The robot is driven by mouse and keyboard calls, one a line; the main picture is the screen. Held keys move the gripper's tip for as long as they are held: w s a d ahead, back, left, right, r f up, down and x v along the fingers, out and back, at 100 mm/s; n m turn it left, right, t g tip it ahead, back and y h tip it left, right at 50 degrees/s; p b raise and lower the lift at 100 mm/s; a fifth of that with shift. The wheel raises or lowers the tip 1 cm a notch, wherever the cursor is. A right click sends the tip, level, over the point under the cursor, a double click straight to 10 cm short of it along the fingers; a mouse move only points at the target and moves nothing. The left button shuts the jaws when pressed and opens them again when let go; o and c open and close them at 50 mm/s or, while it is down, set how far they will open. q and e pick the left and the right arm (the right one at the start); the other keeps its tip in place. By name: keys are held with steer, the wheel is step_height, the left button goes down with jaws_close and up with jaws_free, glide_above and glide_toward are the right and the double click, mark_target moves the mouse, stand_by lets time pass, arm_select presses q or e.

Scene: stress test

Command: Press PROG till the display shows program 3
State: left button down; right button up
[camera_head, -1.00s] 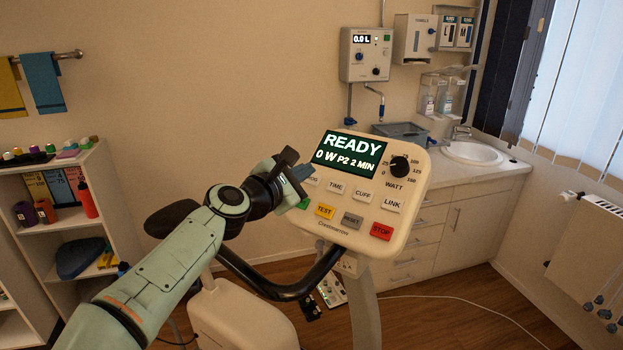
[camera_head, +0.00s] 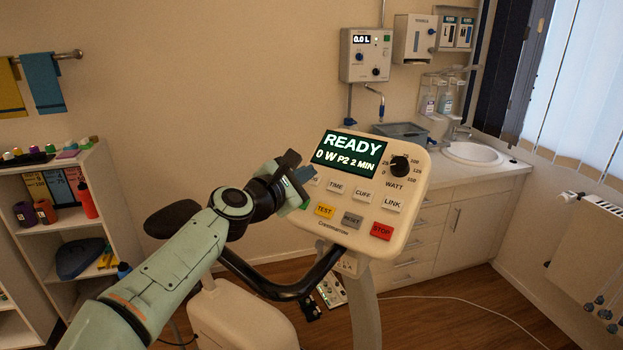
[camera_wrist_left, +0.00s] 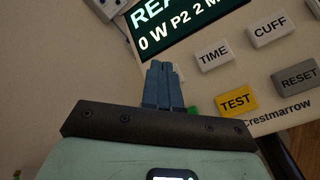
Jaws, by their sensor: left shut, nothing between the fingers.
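The console (camera_head: 408,222) has a display (camera_head: 352,152) reading READY, 0 W, P2, 2 MIN. The display also shows, partly cut off, in the left wrist view (camera_wrist_left: 185,22). The PROG button (camera_head: 314,182) is mostly hidden behind my left gripper; only its right end shows. My left gripper (camera_head: 304,175) is shut and empty, its blue fingertips at the PROG button. In the left wrist view the fingertips (camera_wrist_left: 160,72) lie left of the TIME button and cover the PROG place. I cannot tell whether they touch the button. My right gripper is not in view.
Close by are the TIME (camera_head: 336,187), CUFF (camera_head: 363,195), TEST (camera_head: 325,210), RESET (camera_head: 351,219), LINK (camera_head: 393,204) and red STOP (camera_head: 381,231) buttons. A black WATT knob (camera_head: 399,166) sits right of the display. The dark handlebar (camera_head: 290,290) curves below.

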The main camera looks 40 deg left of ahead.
arm_select(q)
steer(key=shift+w+f, duration=0.15)
steer(key=shift+f, duration=0.1)
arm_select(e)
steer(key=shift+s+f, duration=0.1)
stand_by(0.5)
arm_select(q)
steer(key=shift+s+r+p, duration=0.3)
steer(key=shift+s+r, duration=0.1)
steer(key=shift+r, duration=0.2)
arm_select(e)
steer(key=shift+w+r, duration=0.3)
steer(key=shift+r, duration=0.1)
arm_select(q)
steer(key=s+r+p, duration=0.1)
steer(key=r, duration=0.1)
steer(key=s+r+p, duration=0.1)
steer(key=s+r, duration=0.1)
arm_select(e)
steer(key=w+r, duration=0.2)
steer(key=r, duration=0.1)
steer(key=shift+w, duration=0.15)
arm_select(q)
steer(key=shift+s, duration=0.15)
